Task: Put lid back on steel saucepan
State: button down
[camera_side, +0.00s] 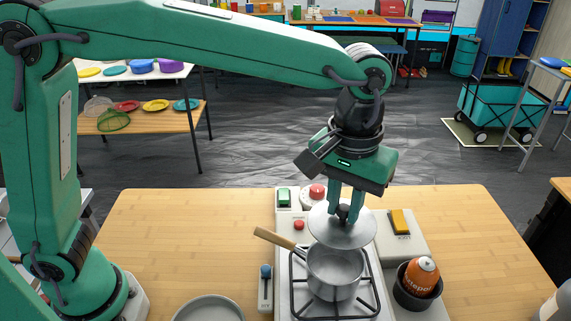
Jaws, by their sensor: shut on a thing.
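The steel saucepan (335,277) stands open on the black burner grate of the stove, with its wooden handle (275,238) pointing to the upper left. The round steel lid (341,236) is tilted above the pan's far side. My gripper (344,210) is shut on the lid's dark knob (343,212) and points down. The lid overlaps the pan's far rim in this view; I cannot tell whether they touch. The pan's near rim and part of its inside show.
Right of the pan, a dark cup (412,296) holds an orange bottle (422,275), near a yellow block (400,222). Left are a blue-topped lever (265,285) and a grey round dish (207,309). The table's left side is clear.

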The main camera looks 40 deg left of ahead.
aim_at(342, 220)
jog(key=shift+f, duration=0.15)
jog(key=shift+f, duration=3)
jog(key=shift+f, duration=0.2)
dwell(0.3)
jog(key=c, duration=0.7)
grip_release()
jog(key=shift+r, duration=0.1)
jog(key=shift+r, duration=3.4)
